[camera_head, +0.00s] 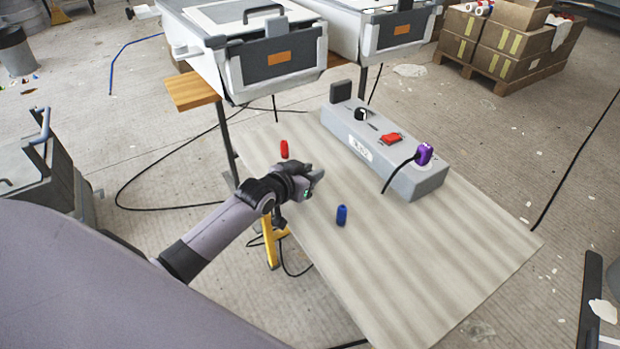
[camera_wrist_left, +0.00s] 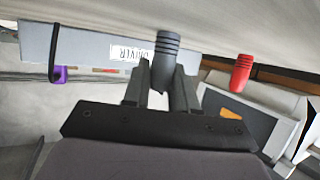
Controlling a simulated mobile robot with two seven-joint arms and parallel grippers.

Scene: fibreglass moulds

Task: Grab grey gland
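The grey gland (camera_wrist_left: 166,50), ribbed at its base and narrower at its tip, shows in the left wrist view, where the table is at the top. It appears to stand on the table. My left gripper (camera_wrist_left: 162,75) has one finger on each side of it, very close; I cannot tell whether they press on it. In the head view my left gripper (camera_head: 312,178) is low over the table's left part and hides the grey gland. My right gripper is not in view.
On the table (camera_head: 440,270) are a red gland (camera_head: 284,149), a blue gland (camera_head: 342,215) and a grey box (camera_head: 410,180) with a purple plug (camera_head: 424,153) and cable. The red gland also shows in the wrist view (camera_wrist_left: 241,73). The table's front right is clear.

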